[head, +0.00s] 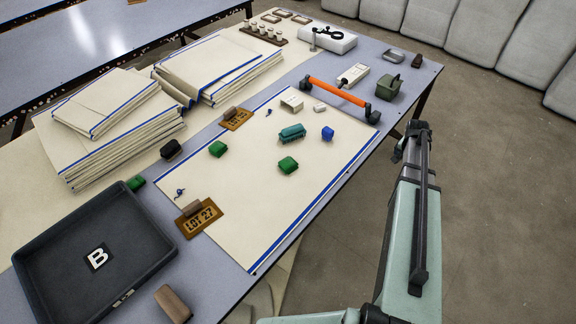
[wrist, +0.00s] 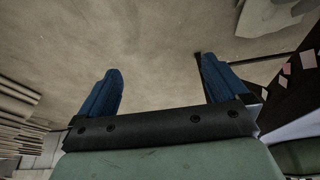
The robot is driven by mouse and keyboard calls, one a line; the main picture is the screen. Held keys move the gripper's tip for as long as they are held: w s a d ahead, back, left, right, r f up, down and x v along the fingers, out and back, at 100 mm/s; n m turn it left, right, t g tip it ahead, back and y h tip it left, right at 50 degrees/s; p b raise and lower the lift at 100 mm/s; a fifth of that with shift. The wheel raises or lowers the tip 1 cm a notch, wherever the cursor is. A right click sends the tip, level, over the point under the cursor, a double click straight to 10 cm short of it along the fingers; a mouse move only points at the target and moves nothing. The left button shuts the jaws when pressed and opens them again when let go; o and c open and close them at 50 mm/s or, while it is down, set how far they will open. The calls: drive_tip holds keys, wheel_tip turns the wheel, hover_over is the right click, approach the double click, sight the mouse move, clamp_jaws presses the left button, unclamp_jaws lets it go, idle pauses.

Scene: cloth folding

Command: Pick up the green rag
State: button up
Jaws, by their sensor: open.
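Two small bright green folded lumps, which may be rags, lie on the cream cloth: one green lump (head: 288,165) right of the middle and another green lump (head: 217,148) further left. A third green piece (head: 136,182) sits by the dark tray's corner. I cannot tell which is the green rag. My gripper (wrist: 160,75) is open and empty in the wrist view, its blue fingers apart over bare floor. In the head view my arm rises at the right, off the table's edge, away from the green pieces. No green piece shows in the wrist view.
The blue-edged cream cloth (head: 245,215) also bears a teal bundle (head: 292,132), a blue lump (head: 327,133) and label plates (head: 199,217). An orange-handled bar (head: 336,92) lies at its far right edge. A dark tray (head: 150,262) and cloth stacks (head: 110,140) fill the left.

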drive_tip(key=w+d+r, duration=0.2)
drive_tip(key=w+r, duration=0.2)
drive_tip(key=r, duration=0.5)
drive_tip(key=w+a+r+n+t, duration=0.1)
drive_tip(key=w+a+r+n, duration=0.2)
drive_tip(key=a+r, duration=0.45)
drive_tip(key=s+a+r+n+g+y, duration=0.1)
drive_tip(key=a+n, duration=0.2)
drive_tip(key=a, duration=0.8)
drive_tip(key=s+a+r+n+y, duration=0.1)
drive_tip(key=a+r+n, duration=0.15)
drive_tip(key=a, duration=0.75)
drive_tip(key=n+g+y, duration=0.1)
drive_tip(key=n+g, duration=0.1)
drive_tip(key=n, duration=0.6)
hover_over(288, 163)
drive_tip(key=f, duration=0.5)
drive_tip(key=shift+s+a+f, duration=0.25)
drive_tip(key=shift+a+f, duration=0.05)
drive_tip(key=shift+w+d+f, duration=0.15)
drive_tip(key=shift+f, duration=1.35)
drive_tip(key=shift+w+d+f, duration=0.1)
drive_tip(key=shift+d+f, duration=0.05)
drive_tip(key=shift+f, duration=1.35)
drive_tip(key=shift+c, duration=0.5)
